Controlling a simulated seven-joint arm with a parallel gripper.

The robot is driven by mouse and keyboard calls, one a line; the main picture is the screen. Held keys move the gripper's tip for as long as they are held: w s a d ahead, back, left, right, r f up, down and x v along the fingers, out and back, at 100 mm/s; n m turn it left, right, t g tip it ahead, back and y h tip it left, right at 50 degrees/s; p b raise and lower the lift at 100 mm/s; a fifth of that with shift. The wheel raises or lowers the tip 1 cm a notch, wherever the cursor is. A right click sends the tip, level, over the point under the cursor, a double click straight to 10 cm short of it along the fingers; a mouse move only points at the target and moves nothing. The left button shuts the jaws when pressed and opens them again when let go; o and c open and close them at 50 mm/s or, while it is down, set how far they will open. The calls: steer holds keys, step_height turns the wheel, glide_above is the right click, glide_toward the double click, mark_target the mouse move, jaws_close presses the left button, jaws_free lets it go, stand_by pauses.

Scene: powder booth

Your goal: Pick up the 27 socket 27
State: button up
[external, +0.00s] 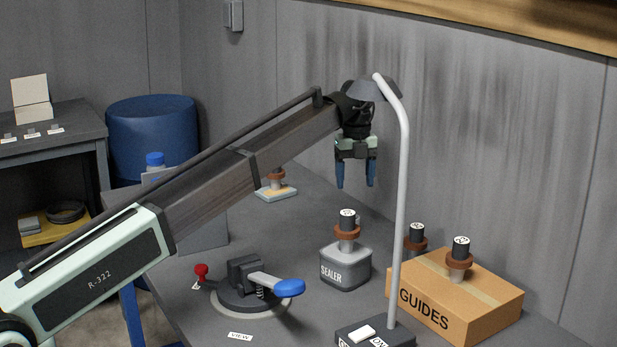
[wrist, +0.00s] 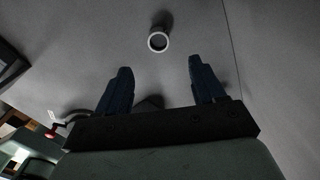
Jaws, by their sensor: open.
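Several dark sockets with white marked tops stand upright in brown collars in the external view. One socket (external: 347,220) is on the grey sealer can (external: 346,268), one (external: 461,248) is on the cardboard guides box (external: 480,305), and one (external: 417,232) is behind that box. The numbers on their tops are too small to read, so I cannot tell which is 27. My gripper (external: 356,184) is open and empty, pointing down above the bench, higher than the sealer can. In the wrist view its fingers (wrist: 160,78) are apart, with a pale ring-shaped thing (wrist: 158,41) beyond them.
A lamp with a white pole (external: 402,200) rises in front of the gripper from a dark switch base (external: 375,335). A clamp with a blue handle (external: 289,288) sits front left. A small pale tray (external: 275,195) holds another brown-collared piece, partly hidden by my arm.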

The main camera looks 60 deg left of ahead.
step_height(320, 180, down, 11)
steer(key=shift+s+f, duration=0.1)
steer(key=shift+f, duration=0.05)
stand_by(0.5)
steer(key=shift+c, duration=0.5)
steer(key=c, duration=1.1)
steer(key=shift+c, duration=0.2)
steer(key=shift+a, duration=0.1)
